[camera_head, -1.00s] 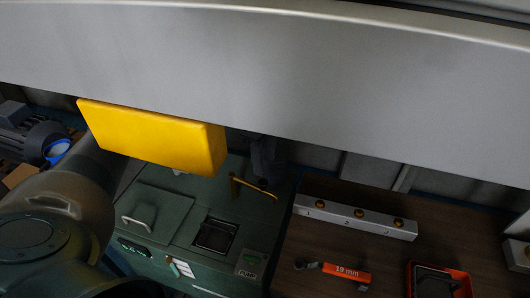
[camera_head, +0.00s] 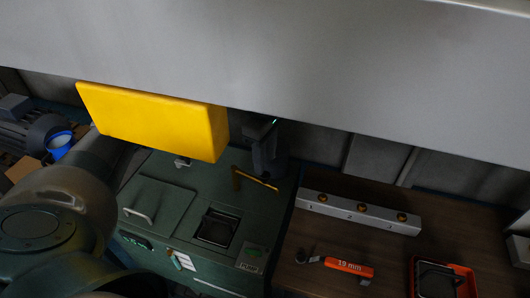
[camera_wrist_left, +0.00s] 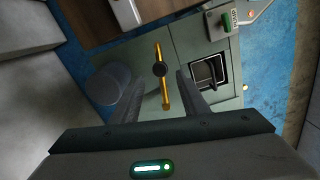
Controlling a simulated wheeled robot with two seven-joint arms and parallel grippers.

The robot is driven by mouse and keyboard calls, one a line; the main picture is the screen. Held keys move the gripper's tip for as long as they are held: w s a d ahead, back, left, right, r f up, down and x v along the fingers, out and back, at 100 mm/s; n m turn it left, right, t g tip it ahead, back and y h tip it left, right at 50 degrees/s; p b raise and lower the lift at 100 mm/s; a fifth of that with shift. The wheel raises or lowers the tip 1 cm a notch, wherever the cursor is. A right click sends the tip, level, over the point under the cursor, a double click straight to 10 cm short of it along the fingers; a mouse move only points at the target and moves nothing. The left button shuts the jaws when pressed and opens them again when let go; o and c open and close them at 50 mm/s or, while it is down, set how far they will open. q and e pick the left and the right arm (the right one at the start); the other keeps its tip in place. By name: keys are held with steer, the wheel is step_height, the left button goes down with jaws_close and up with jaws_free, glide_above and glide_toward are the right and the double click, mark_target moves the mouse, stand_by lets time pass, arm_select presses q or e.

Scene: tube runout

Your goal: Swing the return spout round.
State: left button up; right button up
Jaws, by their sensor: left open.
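The brass return spout (camera_head: 256,180) is a thin bent bar on top of the green tank (camera_head: 178,232), near its back right. In the left wrist view the spout (camera_wrist_left: 164,88) has a dark round knob at its middle and shows between my two fingers. My left gripper (camera_head: 264,168) is open and empty, just behind and above the spout in the head view. In the left wrist view its fingers (camera_wrist_left: 161,88) stand apart on either side of the spout. I cannot tell whether either finger touches it. My right gripper is not in view.
A large grey beam (camera_head: 270,65) crosses overhead, with a yellow block (camera_head: 150,122) below it near my left arm. The tank top has a handled lid, a black-framed opening (camera_head: 217,228) and a pump switch (camera_head: 252,256). A wooden bench with a numbered rail (camera_head: 359,211) stands at right.

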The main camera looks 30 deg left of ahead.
arm_select(q)
step_height(320, 180, down, 5)
steer(key=shift+f+b, duration=0.2)
steer(key=shift+b, duration=0.45)
steer(key=shift+r, duration=0.15)
steer(key=shift+b, duration=0.4)
steer(key=c, duration=0.8)
steer(key=shift+o, duration=0.2)
